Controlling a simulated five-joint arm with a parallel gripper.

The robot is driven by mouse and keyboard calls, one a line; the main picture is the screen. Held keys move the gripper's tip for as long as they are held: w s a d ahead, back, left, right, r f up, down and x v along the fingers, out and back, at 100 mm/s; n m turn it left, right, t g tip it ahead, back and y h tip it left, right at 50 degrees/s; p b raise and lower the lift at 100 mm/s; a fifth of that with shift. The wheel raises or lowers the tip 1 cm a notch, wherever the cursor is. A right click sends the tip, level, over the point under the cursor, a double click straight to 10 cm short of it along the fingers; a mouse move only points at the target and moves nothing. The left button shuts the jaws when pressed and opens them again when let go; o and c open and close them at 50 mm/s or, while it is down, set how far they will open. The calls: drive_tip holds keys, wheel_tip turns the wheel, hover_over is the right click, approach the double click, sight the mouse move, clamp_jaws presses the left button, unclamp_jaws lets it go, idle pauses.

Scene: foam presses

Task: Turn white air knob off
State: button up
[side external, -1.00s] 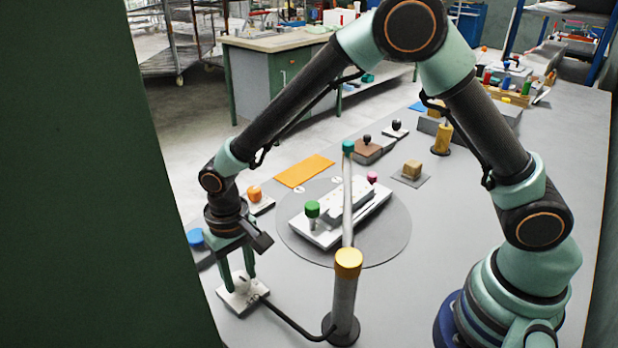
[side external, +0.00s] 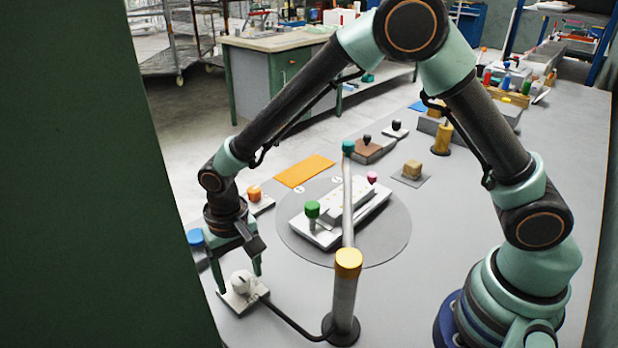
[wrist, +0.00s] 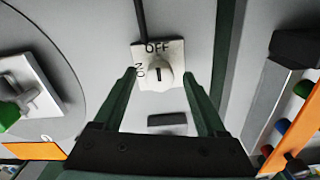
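The white air knob (side external: 242,282) sits on a small white base plate (side external: 233,303) at the lower left, joined to a black hose. In the wrist view the knob (wrist: 157,76) has a dark mark line that stands upright in the picture, in line with the OFF label at the plate's top. The ON label is at the plate's left. My gripper (wrist: 159,71) is open, with one finger on each side of the knob. Gaps show between the knob and both fingers there. My gripper (side external: 240,279) also straddles the knob in the side view.
A post with a yellow cap (side external: 348,262) stands right of the knob, with the black hose (side external: 292,322) at its foot. A blue knob (side external: 195,237) is behind my gripper. A round grey disc (side external: 390,235) carries a white fixture with a green knob (side external: 312,209).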

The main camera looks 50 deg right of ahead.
sight(243, 275)
drive_tip(key=shift+r, duration=0.1)
wheel_tip(243, 275, up, 12)
idle(0.7)
drive_tip(key=s+d+r+n+t, duration=0.1)
drive_tip(key=s+d+r, duration=0.3)
drive_tip(key=d, duration=0.6)
drive_tip(key=s+d+r+n+t, duration=0.1)
drive_tip(key=s+d+r+t, duration=0.3)
drive_tip(key=d, duration=0.7)
drive_tip(key=shift+s+d+r+t, duration=0.3)
drive_tip(key=shift+s+r, duration=0.15)
drive_tip(key=shift+s, duration=0.45)
